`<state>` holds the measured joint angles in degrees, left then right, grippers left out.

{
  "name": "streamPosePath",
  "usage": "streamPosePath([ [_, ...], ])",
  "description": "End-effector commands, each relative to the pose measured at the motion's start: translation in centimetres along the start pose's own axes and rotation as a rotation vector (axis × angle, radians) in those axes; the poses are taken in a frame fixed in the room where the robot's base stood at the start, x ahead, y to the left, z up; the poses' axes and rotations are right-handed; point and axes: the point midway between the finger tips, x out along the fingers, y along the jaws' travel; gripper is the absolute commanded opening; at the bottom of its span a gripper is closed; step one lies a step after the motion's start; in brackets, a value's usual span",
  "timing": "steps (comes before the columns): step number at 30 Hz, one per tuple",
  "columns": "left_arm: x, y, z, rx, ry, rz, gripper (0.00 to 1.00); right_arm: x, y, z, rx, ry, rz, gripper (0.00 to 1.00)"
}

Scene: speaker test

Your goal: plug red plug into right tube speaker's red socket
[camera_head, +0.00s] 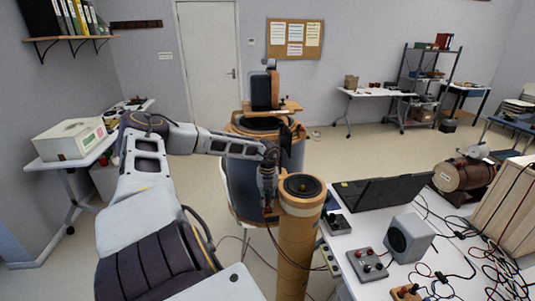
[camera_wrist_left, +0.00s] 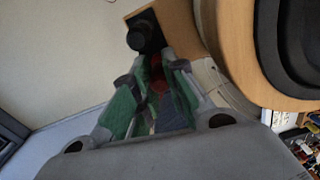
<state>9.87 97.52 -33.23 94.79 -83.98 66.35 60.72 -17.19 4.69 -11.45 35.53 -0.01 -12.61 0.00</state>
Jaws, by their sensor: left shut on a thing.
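A tan tube speaker (camera_head: 297,245) stands upright in front of me, with a round black driver on top. Its pale rim also shows large at the upper right of the left wrist view (camera_wrist_left: 240,45). My left gripper (camera_head: 268,208) points down close beside the tube's left side. In the left wrist view its green-padded fingers (camera_wrist_left: 152,95) are shut on the red plug (camera_wrist_left: 156,75), mostly hidden between them. A dark round part (camera_wrist_left: 145,35) lies just beyond the fingertips. I cannot make out the red socket or whether the plug touches it. My right gripper is not in view.
A large dark barrel (camera_head: 240,180) with a wooden top stands just behind the tube. At right are a laptop (camera_head: 385,192), a grey speaker box (camera_head: 409,238), a grey red-knobbed box (camera_head: 367,265) and tangled cables (camera_head: 480,265). Open floor lies beyond.

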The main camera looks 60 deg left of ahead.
Motion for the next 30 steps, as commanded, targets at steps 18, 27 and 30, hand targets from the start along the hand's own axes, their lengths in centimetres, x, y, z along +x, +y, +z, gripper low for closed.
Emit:
streamPosePath([
  [18,0.8,0.0,0.0,0.0,0.001,0.001,0.0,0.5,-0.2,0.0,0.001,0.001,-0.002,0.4],
  [27,1.1,0.0,0.0,0.0,0.001,0.001,0.0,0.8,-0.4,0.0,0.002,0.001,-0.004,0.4],
  [30,1.2,0.0,0.0,0.0,0.001,0.001,0.17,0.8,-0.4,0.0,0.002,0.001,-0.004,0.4],
])
